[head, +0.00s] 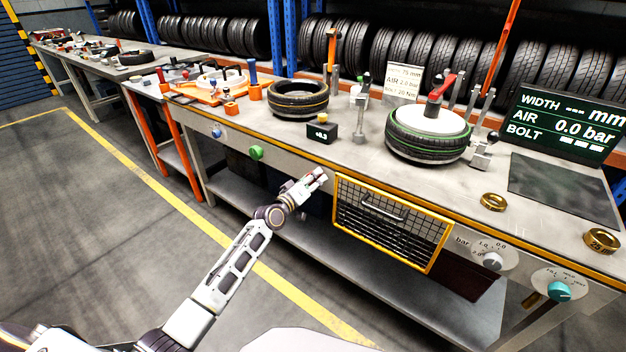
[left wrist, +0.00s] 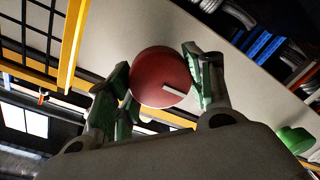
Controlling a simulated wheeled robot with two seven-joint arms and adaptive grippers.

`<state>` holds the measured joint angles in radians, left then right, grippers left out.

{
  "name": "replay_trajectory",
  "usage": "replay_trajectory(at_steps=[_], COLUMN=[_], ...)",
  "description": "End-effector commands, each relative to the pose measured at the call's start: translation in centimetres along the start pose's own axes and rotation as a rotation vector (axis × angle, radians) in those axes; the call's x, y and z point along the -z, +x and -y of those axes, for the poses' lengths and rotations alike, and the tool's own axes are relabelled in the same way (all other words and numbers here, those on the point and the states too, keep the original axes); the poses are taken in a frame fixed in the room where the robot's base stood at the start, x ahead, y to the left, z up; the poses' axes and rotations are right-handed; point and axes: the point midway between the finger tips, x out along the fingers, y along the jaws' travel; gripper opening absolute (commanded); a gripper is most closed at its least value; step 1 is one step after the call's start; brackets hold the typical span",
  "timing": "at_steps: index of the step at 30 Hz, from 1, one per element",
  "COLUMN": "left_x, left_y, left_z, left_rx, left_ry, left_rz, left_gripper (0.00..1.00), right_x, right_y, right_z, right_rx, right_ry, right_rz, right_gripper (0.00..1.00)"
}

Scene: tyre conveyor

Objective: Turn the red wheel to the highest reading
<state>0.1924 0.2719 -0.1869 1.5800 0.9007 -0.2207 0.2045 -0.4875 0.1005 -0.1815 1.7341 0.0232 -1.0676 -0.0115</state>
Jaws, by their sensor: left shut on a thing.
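The red wheel (left wrist: 155,78) is a round red knob with a white pointer mark, seen in the left wrist view on the pale bench front. My left gripper (left wrist: 160,72) has its green-padded fingers on opposite sides of it, shut on it. In the head view my left gripper (head: 318,178) is at the bench front, left of the yellow-framed mesh guard, and hides the wheel. I see no scale around the wheel. The right gripper is in neither view.
The yellow-framed mesh guard (head: 390,224) is just right of my gripper. A green knob (head: 257,153) is to the left. A small black display (head: 321,132) on the bench has hard-to-read digits. The big screen (head: 565,125) shows AIR 0.0 bar. Open floor lies in front.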

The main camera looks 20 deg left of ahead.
Motion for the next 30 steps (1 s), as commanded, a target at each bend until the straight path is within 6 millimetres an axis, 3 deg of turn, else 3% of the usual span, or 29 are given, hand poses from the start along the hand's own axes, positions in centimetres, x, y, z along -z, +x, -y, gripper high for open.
replay_trajectory(at_steps=[13, 14, 18, 30], left_x=[0.09, 0.09, 0.07, 0.01], left_y=[-0.01, -0.01, -0.01, -0.06], left_z=[0.07, 0.07, 0.06, 0.03], left_rx=[0.001, 0.001, 0.001, 0.000], left_ry=[-0.013, -0.012, -0.012, -0.012], left_rz=[-0.001, -0.001, -0.001, 0.000], left_gripper=[0.28, 0.53, 0.71, 0.74], right_x=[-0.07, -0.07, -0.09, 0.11], right_y=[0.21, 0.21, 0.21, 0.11], right_z=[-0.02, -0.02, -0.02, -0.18], right_rx=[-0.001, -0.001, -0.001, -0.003], right_ry=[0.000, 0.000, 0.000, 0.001], right_rz=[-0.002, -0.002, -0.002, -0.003], right_gripper=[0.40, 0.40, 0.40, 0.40])
